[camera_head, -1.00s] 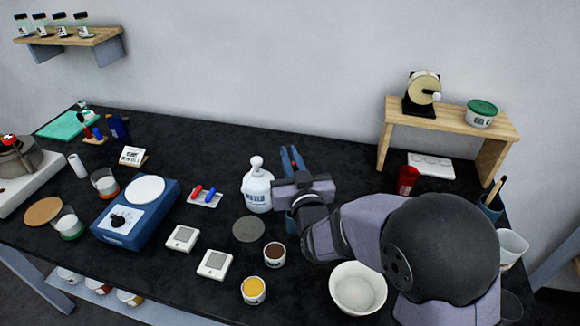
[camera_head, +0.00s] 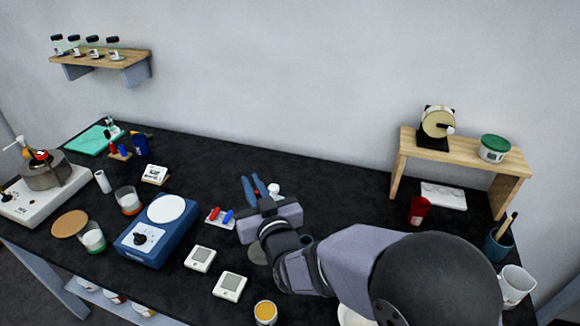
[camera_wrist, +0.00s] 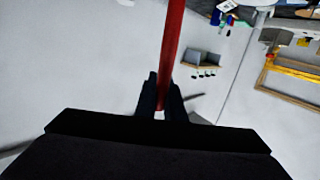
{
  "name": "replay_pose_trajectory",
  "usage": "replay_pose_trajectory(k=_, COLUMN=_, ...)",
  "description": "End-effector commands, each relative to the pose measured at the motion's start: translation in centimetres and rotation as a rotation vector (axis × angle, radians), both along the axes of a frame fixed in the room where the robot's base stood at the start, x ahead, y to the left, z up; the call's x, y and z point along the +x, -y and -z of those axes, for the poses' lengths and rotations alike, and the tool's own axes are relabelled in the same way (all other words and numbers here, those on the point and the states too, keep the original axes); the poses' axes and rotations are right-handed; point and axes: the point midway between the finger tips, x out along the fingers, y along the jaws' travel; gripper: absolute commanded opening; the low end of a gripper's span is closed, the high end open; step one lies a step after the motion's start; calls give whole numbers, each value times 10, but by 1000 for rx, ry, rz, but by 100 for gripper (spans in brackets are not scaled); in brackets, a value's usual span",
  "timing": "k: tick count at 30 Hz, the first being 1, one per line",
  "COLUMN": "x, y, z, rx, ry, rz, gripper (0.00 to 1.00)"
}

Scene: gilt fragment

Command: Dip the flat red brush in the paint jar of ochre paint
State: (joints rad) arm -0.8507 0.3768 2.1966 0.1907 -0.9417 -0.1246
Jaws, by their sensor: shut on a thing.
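My gripper (camera_wrist: 162,100) is shut on the red brush (camera_wrist: 172,45), whose red handle runs up between the fingers to the top edge in the wrist view. The brush's tip is out of that view. In the head view, my gripper (camera_head: 254,188) is raised over the middle of the table, its blue fingers pointing up in the picture. The paint jar of ochre paint (camera_head: 265,312) stands open at the front edge of the picture, below and apart from my gripper. Its lower part is near the picture's bottom edge.
Two white square devices (camera_head: 200,258) and a blue stirrer-like device (camera_head: 157,235) stand left of the jar. A tray with red and blue items (camera_head: 219,217) is beside my gripper. A red container (camera_head: 418,210) stands right.

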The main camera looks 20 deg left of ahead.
Motion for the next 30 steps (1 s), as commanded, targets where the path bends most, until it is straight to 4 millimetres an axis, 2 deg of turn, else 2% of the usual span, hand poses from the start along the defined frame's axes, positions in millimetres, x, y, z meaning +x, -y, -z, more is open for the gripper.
replay_pose_trajectory(k=1, x=-19, y=-17, z=-10, rx=-13, ry=-5, rz=-44, gripper=0)
replay_pose_trajectory(k=6, x=-80, y=-59, z=-5, rx=-46, ry=-11, rz=-157, gripper=0)
replay_pose_trajectory(k=10, x=-116, y=-73, z=4, rx=-66, ry=-12, rz=-190, gripper=0)
replay_pose_trajectory(k=16, x=-151, y=-73, z=20, rx=-100, ry=-16, rz=-169, gripper=0)
replay_pose_trajectory(k=20, x=-155, y=-56, z=33, rx=-121, ry=-23, rz=-98, gripper=0)
replay_pose_trajectory(k=24, x=-138, y=-27, z=47, rx=-143, ry=-35, rz=23, gripper=0)
replay_pose_trajectory(k=30, x=-113, y=15, z=45, rx=-180, ry=-64, rz=194, gripper=0)
